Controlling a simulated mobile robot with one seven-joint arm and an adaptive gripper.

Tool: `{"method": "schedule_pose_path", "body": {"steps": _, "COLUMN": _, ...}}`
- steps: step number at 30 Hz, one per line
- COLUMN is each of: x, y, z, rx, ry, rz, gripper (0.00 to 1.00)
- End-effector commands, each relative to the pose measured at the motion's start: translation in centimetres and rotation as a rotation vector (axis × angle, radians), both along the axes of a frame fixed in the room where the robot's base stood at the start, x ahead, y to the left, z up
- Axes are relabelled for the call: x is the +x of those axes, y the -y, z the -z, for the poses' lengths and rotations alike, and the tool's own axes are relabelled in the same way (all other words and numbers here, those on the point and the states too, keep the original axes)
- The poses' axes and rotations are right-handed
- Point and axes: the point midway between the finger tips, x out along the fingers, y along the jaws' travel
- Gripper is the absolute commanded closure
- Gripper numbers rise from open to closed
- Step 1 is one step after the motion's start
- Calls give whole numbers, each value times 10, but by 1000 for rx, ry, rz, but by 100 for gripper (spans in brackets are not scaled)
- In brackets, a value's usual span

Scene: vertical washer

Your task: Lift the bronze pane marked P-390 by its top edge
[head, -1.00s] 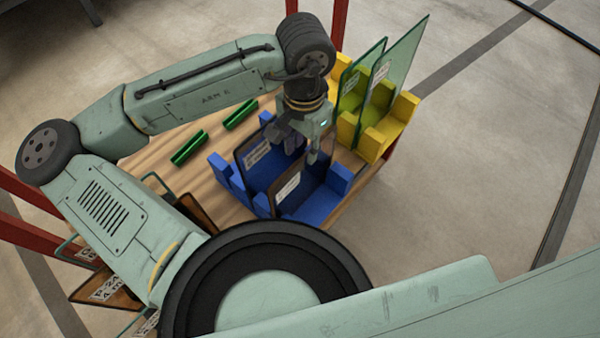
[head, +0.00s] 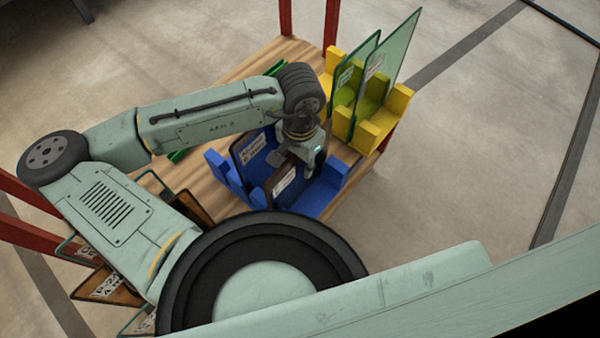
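The blue rack (head: 325,196) holds two dark-framed panes. The rear pane (head: 266,138) has a white label at its left. The front pane (head: 271,190) looks brown at its edge and also has a white label. The print on both labels is too small to read, so I cannot tell which is P-390. My gripper (head: 296,163) points down at the top of the front pane. Its fingers are apart, one on each side of that pane's top edge as far as I can see. Contact is not clear, and my wrist hides part of the rear pane.
A yellow rack (head: 400,100) with two tall greenish glass panes (head: 394,60) stands close behind on the right. Green bars (head: 277,68) lie on the wooden table (head: 240,72). More labelled panes (head: 110,288) stand at lower left, beside my arm. Red posts (head: 331,25) rise behind.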

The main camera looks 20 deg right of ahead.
Motion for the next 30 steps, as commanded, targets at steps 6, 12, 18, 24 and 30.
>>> {"method": "schedule_pose_path", "body": {"steps": 6, "x": 0, "y": 0, "z": 0, "rx": 0, "ry": 0, "rz": 0, "gripper": 85}}
{"method": "schedule_pose_path", "body": {"steps": 12, "x": 0, "y": 0, "z": 0, "rx": 0, "ry": 0, "rz": 0, "gripper": 99}}
{"method": "schedule_pose_path", "body": {"steps": 18, "x": 0, "y": 0, "z": 0, "rx": 0, "ry": 0, "rz": 0, "gripper": 100}}
{"method": "schedule_pose_path", "body": {"steps": 24, "x": 0, "y": 0, "z": 0, "rx": 0, "ry": 0, "rz": 0, "gripper": 100}}
{"method": "schedule_pose_path", "body": {"steps": 30, "x": 0, "y": 0, "z": 0, "rx": 0, "ry": 0, "rz": 0, "gripper": 100}}
